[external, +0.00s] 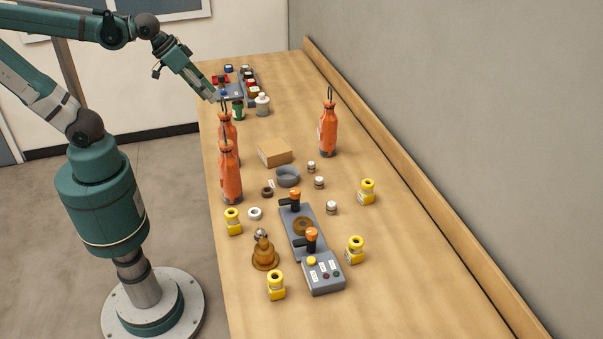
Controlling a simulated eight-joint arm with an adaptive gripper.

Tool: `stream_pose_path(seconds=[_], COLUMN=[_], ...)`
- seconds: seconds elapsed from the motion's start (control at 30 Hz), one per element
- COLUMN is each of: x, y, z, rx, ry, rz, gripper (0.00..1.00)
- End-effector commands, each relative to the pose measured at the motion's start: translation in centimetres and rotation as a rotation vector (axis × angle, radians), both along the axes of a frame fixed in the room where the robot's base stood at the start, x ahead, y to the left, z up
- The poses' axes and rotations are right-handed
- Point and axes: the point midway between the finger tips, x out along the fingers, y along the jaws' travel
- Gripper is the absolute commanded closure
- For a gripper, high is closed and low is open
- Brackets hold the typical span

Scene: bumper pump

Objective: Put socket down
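My gripper (213,96) hangs over the far left edge of the table (420,270), near a dark green cup-like object (238,109). It is small here, and I cannot tell whether its fingers are open or shut on anything. No socket can be picked out for sure. Small ring-shaped parts stand mid-table: a dark brown ring (267,192), a white ring (255,214) and a larger grey ring (288,177). A grey fixture (301,225) with orange-topped black clamps stands in the near half. A brown bell-shaped part (264,255) stands to its left.
Orange bottles (231,179) stand along the left edge, and another (328,132) stands far right. A cardboard box (275,153) lies mid-table. Several yellow pieces (355,250) surround the fixture. A pale jar (262,105) and crowded trays (250,90) fill the far end. The near right is clear.

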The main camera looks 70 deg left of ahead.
Motion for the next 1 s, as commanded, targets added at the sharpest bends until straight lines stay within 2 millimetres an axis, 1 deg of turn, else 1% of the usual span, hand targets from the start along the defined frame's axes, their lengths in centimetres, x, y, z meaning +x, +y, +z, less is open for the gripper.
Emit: stream_pose_path(seconds=[0.03, 0.13, 0.37, 1.0], x=[-0.8, -2.0, -3.6, -3.8], y=[0.4, 0.9, 1.6, 1.7], z=[-0.4, -0.9, -1.6, -1.8], rx=[0.017, 0.053, 0.108, 0.119], ry=[-0.011, -0.029, -0.057, -0.062], rz=[-0.02, -0.064, -0.129, -0.141], gripper=[0.64, 0.64, 0.64, 0.64])
